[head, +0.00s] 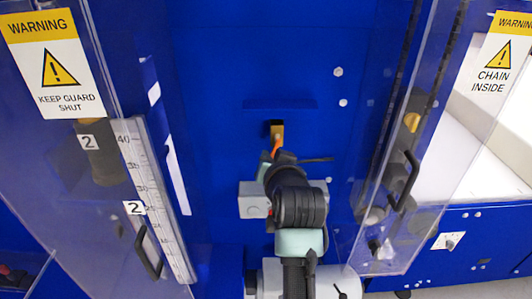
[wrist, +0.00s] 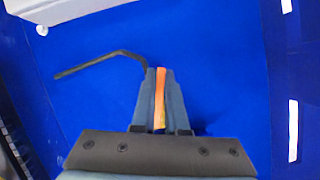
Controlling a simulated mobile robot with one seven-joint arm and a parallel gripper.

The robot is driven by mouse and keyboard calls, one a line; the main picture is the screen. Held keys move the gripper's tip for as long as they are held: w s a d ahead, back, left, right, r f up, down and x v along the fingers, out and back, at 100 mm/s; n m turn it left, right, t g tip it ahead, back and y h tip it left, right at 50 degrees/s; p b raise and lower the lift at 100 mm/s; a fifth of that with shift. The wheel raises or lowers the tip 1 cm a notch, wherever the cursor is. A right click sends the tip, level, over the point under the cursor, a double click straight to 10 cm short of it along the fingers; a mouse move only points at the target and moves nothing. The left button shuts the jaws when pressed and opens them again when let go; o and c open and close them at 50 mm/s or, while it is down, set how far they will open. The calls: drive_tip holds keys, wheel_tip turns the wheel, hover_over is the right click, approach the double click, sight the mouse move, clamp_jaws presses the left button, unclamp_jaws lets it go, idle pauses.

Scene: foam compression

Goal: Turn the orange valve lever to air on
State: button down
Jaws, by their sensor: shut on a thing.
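The orange valve lever (wrist: 160,95) stands between the two fingers of my gripper (wrist: 160,75) in the wrist view. The fingers are shut on it, one on each side, and the lever runs nearly upright in that picture. In the head view a small orange part of the lever (head: 275,145) shows just beyond my gripper (head: 274,156), below a brass-coloured fitting (head: 277,131) on the blue panel. My arm hides the rest of the lever and most of the fingers. I cannot read any air on or off marking.
Clear guard doors with warning signs stand open on the left (head: 58,60) and right (head: 495,60), their black handles facing inward. A thin dark bent rod (wrist: 100,62) lies close left of the fingers in the wrist view. The blue panel (head: 270,60) above is mostly bare.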

drive_tip(key=shift+d+f+n+h, duration=0.1)
drive_tip(key=shift+d+n+h, duration=0.6)
drive_tip(key=shift+n+h, duration=0.45)
drive_tip(key=shift+n, duration=0.25)
drive_tip(key=c, duration=0.9)
unclamp_jaws()
drive_tip(key=shift+c, duration=0.2)
drive_tip(key=shift+s, duration=0.1)
drive_tip(key=b+v, duration=0.2)
drive_tip(key=v, duration=1)
drive_tip(key=shift+s+r, duration=0.25)
drive_tip(key=shift+s, duration=0.1)
drive_tip(key=shift+d, duration=0.1)
